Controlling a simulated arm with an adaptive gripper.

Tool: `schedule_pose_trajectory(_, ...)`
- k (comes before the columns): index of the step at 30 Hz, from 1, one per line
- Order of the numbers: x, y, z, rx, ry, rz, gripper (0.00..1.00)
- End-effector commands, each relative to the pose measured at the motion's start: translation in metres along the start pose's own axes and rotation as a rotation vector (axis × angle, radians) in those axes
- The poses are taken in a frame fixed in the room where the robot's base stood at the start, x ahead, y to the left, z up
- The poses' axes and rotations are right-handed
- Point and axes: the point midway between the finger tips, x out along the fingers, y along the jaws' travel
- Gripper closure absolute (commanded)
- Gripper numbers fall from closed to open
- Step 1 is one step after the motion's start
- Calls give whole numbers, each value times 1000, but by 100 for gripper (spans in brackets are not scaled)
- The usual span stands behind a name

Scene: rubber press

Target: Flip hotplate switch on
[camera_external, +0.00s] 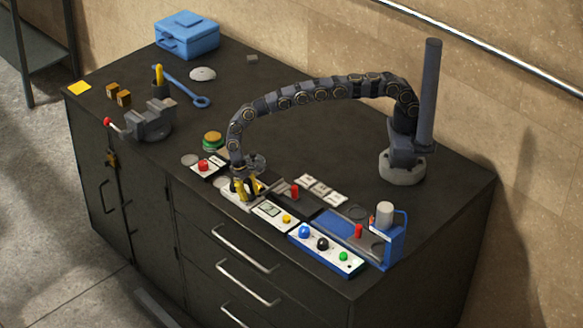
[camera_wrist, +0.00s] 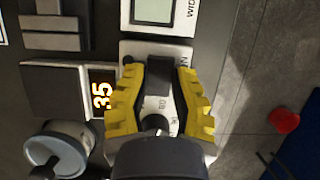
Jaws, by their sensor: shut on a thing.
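My gripper (camera_external: 246,188) is low over the near edge of the bench, pointing down at a small white control panel. In the wrist view, my yellow-padded gripper (camera_wrist: 160,72) has one finger on each side of a dark switch (camera_wrist: 155,78) and is shut on it. The white panel (camera_wrist: 128,52) around the switch carries partly covered lettering. A round dark knob (camera_wrist: 155,124) shows below the switch, between the fingers. An orange lit display (camera_wrist: 102,95) reading about 35 is just left of the fingers. The switch's exact position is partly hidden by the fingers.
A white panel with a screen (camera_external: 270,210) and yellow button adjoins on the right. Beyond it are a blue press (camera_external: 390,240) and a panel of coloured knobs (camera_external: 325,247). A red-button box (camera_external: 205,166) stands left. A vise (camera_external: 150,122) is farther left.

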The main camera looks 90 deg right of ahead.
Motion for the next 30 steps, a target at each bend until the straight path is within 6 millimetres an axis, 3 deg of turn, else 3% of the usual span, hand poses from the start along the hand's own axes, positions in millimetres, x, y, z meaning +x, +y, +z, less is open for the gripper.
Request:
schedule_pose_trajectory(15,6,1,6,-3,284,8,100)
schedule_pose_trajectory(27,7,1,5,-2,310,6,100)
schedule_pose_trajectory(28,7,1,5,-2,310,6,67)
schedule_pose_trajectory(30,6,1,5,-2,310,6,43)
